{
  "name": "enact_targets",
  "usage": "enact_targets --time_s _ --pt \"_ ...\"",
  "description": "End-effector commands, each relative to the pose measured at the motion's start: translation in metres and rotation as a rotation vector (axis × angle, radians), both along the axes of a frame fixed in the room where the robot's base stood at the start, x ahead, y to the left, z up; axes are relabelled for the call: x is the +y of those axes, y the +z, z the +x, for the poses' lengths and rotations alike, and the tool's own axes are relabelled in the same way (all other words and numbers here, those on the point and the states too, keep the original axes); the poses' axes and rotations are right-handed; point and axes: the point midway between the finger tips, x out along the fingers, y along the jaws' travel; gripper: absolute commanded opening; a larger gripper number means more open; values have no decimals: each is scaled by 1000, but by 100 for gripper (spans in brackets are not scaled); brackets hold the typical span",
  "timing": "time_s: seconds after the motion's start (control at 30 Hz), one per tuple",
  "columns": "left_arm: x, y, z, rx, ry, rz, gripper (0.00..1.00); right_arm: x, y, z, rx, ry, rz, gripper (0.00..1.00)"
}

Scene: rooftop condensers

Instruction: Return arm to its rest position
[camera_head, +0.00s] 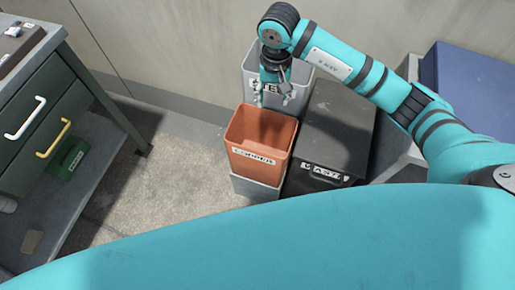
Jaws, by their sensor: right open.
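My right arm comes in from the right, reaching across the bins. My right gripper (272,95) is open and points down over the back edge of the orange bin, in front of a grey bin. I see nothing between its fingers. The orange bin (262,137) has a label that seems to read "COPPER", and its visible inside looks empty. The grey bin (298,75) stands behind it, its label partly hidden by my gripper. My left gripper is not in view.
A black lidded bin (336,127) labelled "WASTE" stands right of the orange bin. A blue box (468,84) is at the far right, partly behind my arm. A workbench with green drawers (38,118) stands at the left. The concrete floor (165,180) between is clear.

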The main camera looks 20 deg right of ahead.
Motion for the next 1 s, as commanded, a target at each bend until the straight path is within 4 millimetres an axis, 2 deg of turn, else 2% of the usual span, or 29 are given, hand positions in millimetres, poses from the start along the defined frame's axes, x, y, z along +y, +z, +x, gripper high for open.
enact_targets --time_s 0.13,0.63,1.0 --pt "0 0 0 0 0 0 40 0 8 0 -1 1 -1 48" --pt "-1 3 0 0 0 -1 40 0 11 0 0 1 0 48" --pt "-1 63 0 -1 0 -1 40 0 70 0 0 1 0 48"
